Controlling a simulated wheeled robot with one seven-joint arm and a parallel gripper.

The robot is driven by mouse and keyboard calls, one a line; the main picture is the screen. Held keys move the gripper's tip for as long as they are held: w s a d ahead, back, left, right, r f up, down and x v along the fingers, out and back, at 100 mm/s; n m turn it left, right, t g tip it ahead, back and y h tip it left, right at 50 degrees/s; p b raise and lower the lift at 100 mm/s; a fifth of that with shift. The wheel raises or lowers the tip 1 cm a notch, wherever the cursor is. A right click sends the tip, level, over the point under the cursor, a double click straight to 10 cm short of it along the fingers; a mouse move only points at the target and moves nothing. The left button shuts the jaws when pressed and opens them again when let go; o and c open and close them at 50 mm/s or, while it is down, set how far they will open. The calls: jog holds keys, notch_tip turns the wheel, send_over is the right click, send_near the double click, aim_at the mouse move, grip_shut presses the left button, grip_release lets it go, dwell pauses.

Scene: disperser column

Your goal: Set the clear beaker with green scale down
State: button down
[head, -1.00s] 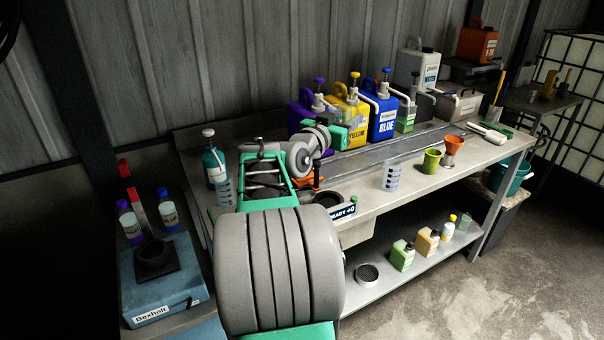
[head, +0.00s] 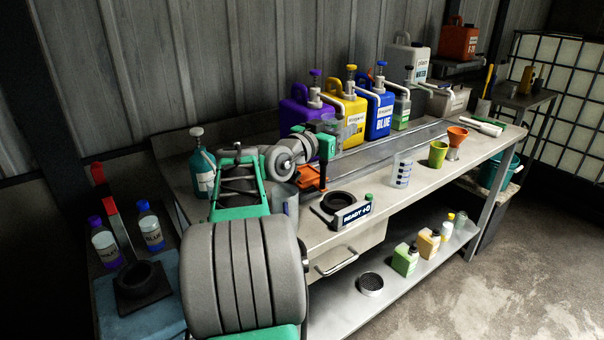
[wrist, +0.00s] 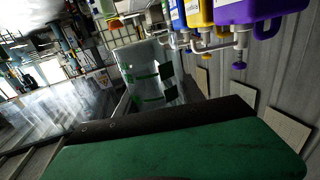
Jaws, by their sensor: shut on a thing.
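The clear beaker with green scale (wrist: 150,78) shows beyond the dark and green finger edge of my gripper in the wrist view. Its green marks are visible and it looks tilted there. In the head view a clear shape, which seems to be this beaker (head: 329,122), is at my gripper (head: 326,136), in front of the purple jug (head: 297,112). My gripper is shut on it. The arm hides part of the bench around it, and I cannot tell how far its base is from the bench top.
Yellow (head: 345,108) and blue (head: 372,112) pump jugs stand along the bench's back. A beaker with blue scale (head: 402,172), a green cup (head: 438,154) and an orange funnel (head: 457,137) stand on the right. A black ring holder (head: 339,201) with a READY display is nearer. Bare bench (head: 350,180) shows between.

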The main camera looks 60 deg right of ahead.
jog(key=w+d+f, duration=0.2)
jog(key=w+f, duration=0.1)
jog(key=w+d+f+p, duration=0.1)
jog(key=w+d+f, duration=0.1)
jog(key=w+f, duration=0.1)
jog(key=w+d+f, duration=0.3)
jog(key=w, duration=0.1)
jog(key=shift+w+f, duration=0.15)
jog(key=shift+w, duration=0.2)
jog(key=shift+f, duration=1.75)
jog(key=c, duration=1.2)
grip_release()
jog(key=o, duration=0.5)
jog(key=shift+r, duration=0.1)
